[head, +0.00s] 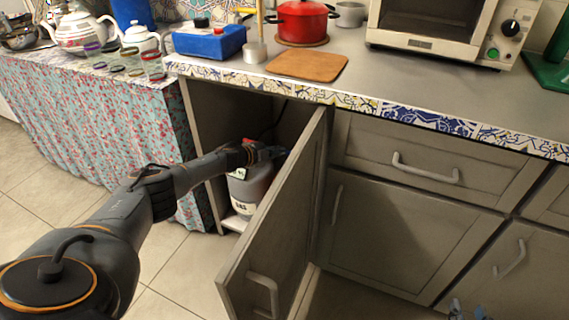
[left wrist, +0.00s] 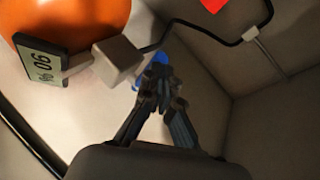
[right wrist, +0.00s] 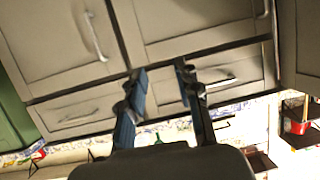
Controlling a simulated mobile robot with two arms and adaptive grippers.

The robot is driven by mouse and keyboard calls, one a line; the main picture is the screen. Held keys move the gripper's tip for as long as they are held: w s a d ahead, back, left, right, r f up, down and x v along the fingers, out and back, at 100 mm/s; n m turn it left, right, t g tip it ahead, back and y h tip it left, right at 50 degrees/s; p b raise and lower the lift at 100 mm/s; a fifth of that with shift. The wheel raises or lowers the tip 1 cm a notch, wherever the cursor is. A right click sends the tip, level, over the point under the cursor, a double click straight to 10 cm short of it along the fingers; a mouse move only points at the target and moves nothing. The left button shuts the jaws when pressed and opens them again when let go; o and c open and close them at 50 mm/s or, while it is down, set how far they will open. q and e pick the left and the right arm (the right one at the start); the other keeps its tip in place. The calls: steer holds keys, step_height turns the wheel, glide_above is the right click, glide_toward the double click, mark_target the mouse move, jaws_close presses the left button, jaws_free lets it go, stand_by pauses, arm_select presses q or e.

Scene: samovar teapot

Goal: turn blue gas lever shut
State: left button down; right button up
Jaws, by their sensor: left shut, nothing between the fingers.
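The blue gas lever (left wrist: 161,57) shows as a small blue piece just beyond my left fingertips in the left wrist view; the fingers partly hide it. I cannot tell whether they touch it. A grey block (left wrist: 118,62) with a black hose lies beside it. In the head view my left gripper (head: 277,153) reaches into the open cabinet above the grey gas cylinder (head: 252,190), which has a GAS label. My left gripper (left wrist: 162,85) is shut with nothing held. My right gripper (right wrist: 161,75) is open and empty in front of closed cabinet fronts.
The open cabinet door (head: 275,225) stands just right of my left forearm. The cabinet's walls are close around the left gripper. An orange round object (left wrist: 75,20) and a display (left wrist: 40,62) sit near it. The counter above holds a red pot (head: 301,22) and a blue box (head: 209,42).

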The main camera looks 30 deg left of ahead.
steer(key=shift+w+a+r+t, duration=0.1)
steer(key=shift+w+r+t, duration=0.05)
steer(key=shift+r+t, duration=0.2)
stand_by(0.3)
